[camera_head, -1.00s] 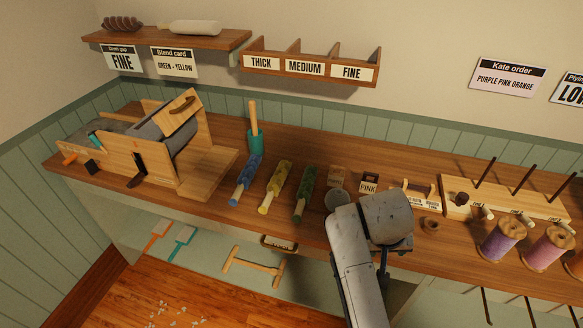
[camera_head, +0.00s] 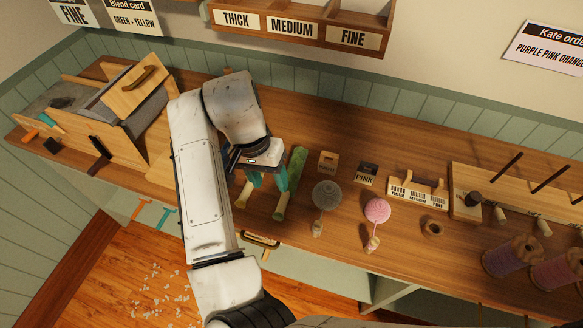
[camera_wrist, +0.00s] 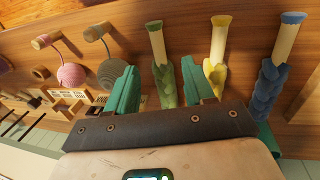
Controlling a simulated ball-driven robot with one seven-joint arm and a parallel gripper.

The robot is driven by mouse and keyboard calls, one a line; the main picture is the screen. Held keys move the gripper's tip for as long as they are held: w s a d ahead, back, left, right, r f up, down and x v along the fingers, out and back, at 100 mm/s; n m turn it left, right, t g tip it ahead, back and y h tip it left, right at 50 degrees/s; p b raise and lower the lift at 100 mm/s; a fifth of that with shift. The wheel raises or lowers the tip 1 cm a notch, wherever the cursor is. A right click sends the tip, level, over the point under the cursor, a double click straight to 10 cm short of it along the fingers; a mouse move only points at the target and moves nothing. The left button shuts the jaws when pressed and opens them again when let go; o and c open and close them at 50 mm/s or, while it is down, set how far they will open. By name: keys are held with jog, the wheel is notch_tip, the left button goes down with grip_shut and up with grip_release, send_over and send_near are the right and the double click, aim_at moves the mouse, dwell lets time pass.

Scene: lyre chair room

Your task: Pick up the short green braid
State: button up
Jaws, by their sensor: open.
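The green braid (camera_head: 297,166) is wrapped on a pale wooden stick and lies on the wooden bench. In the wrist view the braid (camera_wrist: 165,88) appears between my two teal fingers, with its bare stick end pointing away. My gripper (camera_head: 268,180) is open and empty, over the bench between the yellow and green braids in the head view. The fingers also show in the wrist view (camera_wrist: 158,86). I cannot tell how high they are above the braid.
The yellow braid (camera_wrist: 218,72) lies close beside my right-hand finger in the wrist view, with the blue braid (camera_wrist: 268,88) further right. A grey ball (camera_head: 326,194) and a pink ball (camera_head: 377,210) sit right of the green braid. A small PINK box (camera_head: 366,173) stands behind them.

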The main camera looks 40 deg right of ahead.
send_over(281, 204)
jog(key=w, duration=0.1)
jog(key=f, duration=0.4)
jog(key=shift+w+a+f+b, duration=0.15)
jog(key=shift+a+b, duration=0.15)
jog(key=shift+a, duration=0.1)
jog(key=shift+s+d+f+p, duration=0.1)
jog(key=shift+s+f+p, duration=0.1)
jog(key=shift+f, duration=0.65)
jog(key=shift+s+d+f+p, duration=0.1)
jog(key=shift+s+d+f, duration=0.05)
jog(key=shift+f, duration=0.7)
jog(key=shift+s+d+f+p, duration=0.1)
jog(key=shift+s+f, duration=0.1)
jog(key=shift+f, duration=0.65)
grip_shut()
